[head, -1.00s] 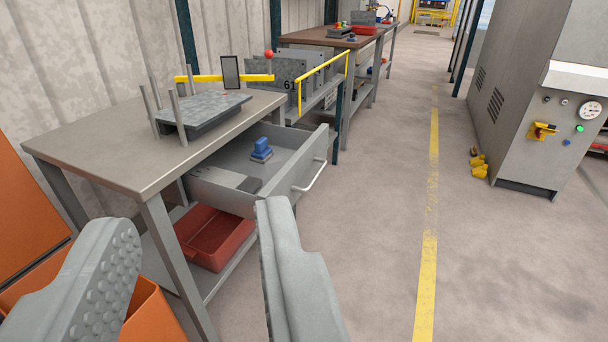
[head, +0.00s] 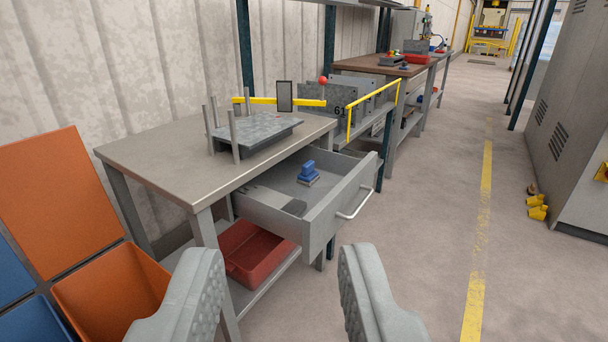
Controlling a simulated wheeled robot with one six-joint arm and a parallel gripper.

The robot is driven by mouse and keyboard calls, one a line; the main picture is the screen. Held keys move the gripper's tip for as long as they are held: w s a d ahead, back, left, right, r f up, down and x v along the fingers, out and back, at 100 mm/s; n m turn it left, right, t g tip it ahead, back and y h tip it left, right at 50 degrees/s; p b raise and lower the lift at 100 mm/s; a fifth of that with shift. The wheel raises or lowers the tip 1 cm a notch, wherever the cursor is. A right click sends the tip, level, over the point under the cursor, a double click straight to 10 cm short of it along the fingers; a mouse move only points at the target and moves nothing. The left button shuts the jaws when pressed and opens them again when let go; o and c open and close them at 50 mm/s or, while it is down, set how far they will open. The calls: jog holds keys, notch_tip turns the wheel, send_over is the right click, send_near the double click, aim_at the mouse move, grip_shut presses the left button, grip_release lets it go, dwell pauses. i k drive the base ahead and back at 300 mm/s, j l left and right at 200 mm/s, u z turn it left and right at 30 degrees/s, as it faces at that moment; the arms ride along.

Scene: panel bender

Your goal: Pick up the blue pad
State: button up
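The blue pad (head: 308,172) is a small blue block with a raised grip on a greyish base. It sits upright in the open grey drawer (head: 330,222) under the workbench, toward the drawer's back right part. My gripper (head: 282,265) is in the foreground with its two grey fingers wide apart and nothing between them. It is apart from the drawer, nearer to the camera than the drawer front. A flat grey and dark piece (head: 272,199) lies in the drawer's near left part.
The workbench (head: 160,155) carries a grey plate with upright posts (head: 255,135). The drawer front has a pale bar handle (head: 358,205). A red tray (head: 262,260) sits on the shelf below. Orange bins (head: 110,290) stand at left.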

aim_at(309, 176)
jog(key=u, duration=3)
jog(key=z, duration=3.1)
jog(key=i+j+z, duration=0.15)
jog(key=i, duration=0.4)
jog(key=i+j+z, duration=0.1)
jog(key=i+j, duration=0.35)
jog(key=i, duration=0.1)
